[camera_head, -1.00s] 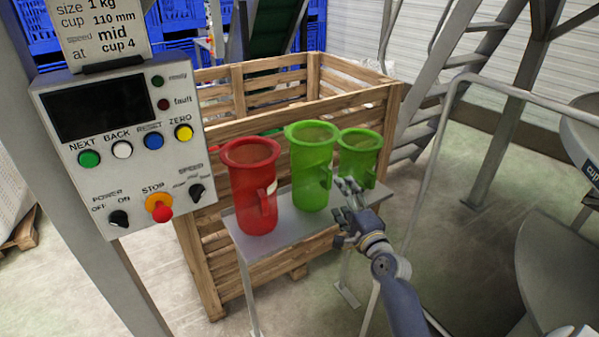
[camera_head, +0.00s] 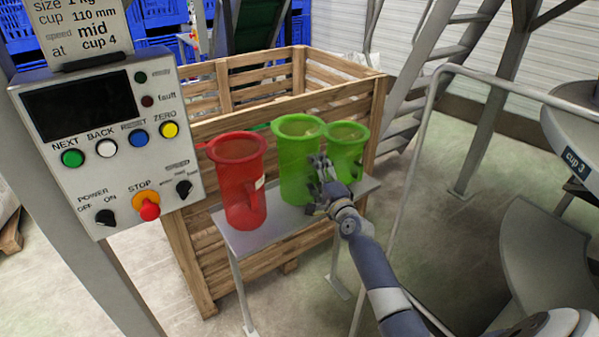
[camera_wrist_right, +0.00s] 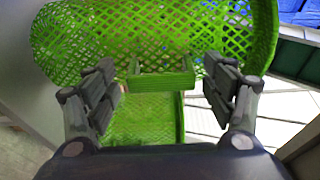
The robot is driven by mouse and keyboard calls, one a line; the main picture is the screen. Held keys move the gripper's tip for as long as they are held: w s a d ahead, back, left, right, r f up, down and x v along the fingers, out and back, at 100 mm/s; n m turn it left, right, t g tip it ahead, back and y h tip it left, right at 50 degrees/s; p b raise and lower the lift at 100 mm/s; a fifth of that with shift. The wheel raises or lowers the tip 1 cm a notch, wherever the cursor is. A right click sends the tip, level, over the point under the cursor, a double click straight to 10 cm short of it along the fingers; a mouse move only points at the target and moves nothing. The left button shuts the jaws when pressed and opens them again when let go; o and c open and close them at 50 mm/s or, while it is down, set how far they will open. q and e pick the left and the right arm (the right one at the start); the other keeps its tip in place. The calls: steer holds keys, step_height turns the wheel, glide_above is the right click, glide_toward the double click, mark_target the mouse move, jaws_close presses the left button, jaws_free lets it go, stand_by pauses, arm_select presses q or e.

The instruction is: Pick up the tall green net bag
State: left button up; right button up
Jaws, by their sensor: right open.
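The tall green net bag (camera_head: 292,160) stands upright on a small metal stand, between a red net bag (camera_head: 237,182) and a shorter green one (camera_head: 345,158). My right gripper (camera_head: 318,172) is in front of the tall bag's right side and hides part of it. In the right wrist view the tall bag's green mesh (camera_wrist_right: 120,40) lies across the top. Its handle (camera_wrist_right: 162,82) shows between the two spread fingers (camera_wrist_right: 166,88), with gaps on both sides. More green mesh, seemingly the shorter bag (camera_wrist_right: 140,125), shows below it. My left gripper is not in view.
The metal stand (camera_head: 275,229) has a bare strip along its front. A wooden crate (camera_head: 190,240) stands right behind it. A control panel (camera_head: 120,150) is at the left.

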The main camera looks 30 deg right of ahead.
mark_target(318, 145)
steer(key=c, duration=1)
steer(key=shift+s, duration=0.1)
step_height(318, 145, up, 9)
steer(key=shift+a+p, duration=0.1)
steer(key=shift+p, duration=1.15)
steer(key=shift+r, duration=0.55)
steer(key=shift+c, duration=1.3)
